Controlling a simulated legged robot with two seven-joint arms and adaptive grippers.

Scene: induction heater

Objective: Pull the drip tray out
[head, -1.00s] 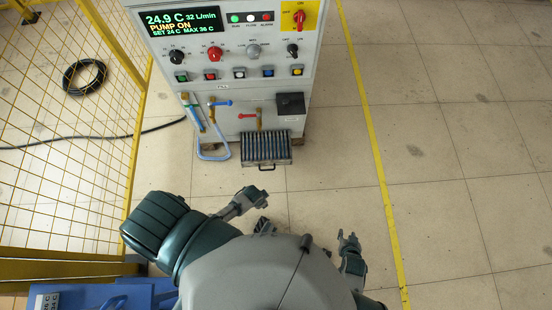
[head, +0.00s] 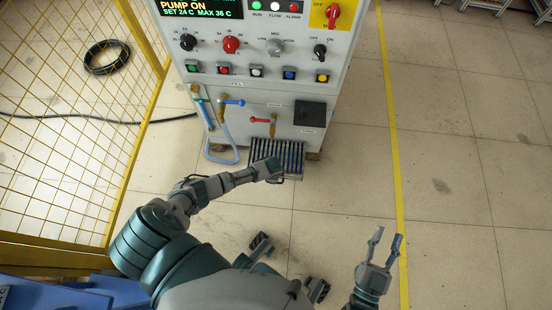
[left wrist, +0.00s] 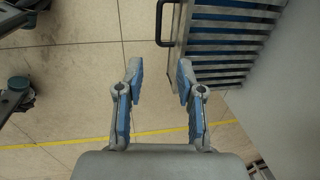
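The drip tray (head: 290,152) is a dark slatted box low on the front of the grey cabinet, near the floor. My left gripper (head: 272,168) is in front of it and hides part of its front edge. In the left wrist view, the tray (left wrist: 232,42) shows its slats, metal rim and black handle (left wrist: 160,24). My left gripper (left wrist: 160,68) is open and empty there. The handle lies just beyond the gap between its fingertips; I cannot tell their distance in depth. My right gripper (head: 386,237) is open and empty over the floor at right.
The cabinet (head: 255,95) carries knobs, buttons and a display. A blue-handled valve (head: 230,102), a red-handled valve (head: 265,121) and a light blue hose (head: 222,158) are near the tray. A yellow mesh fence (head: 75,120) stands left. Floor at right is clear.

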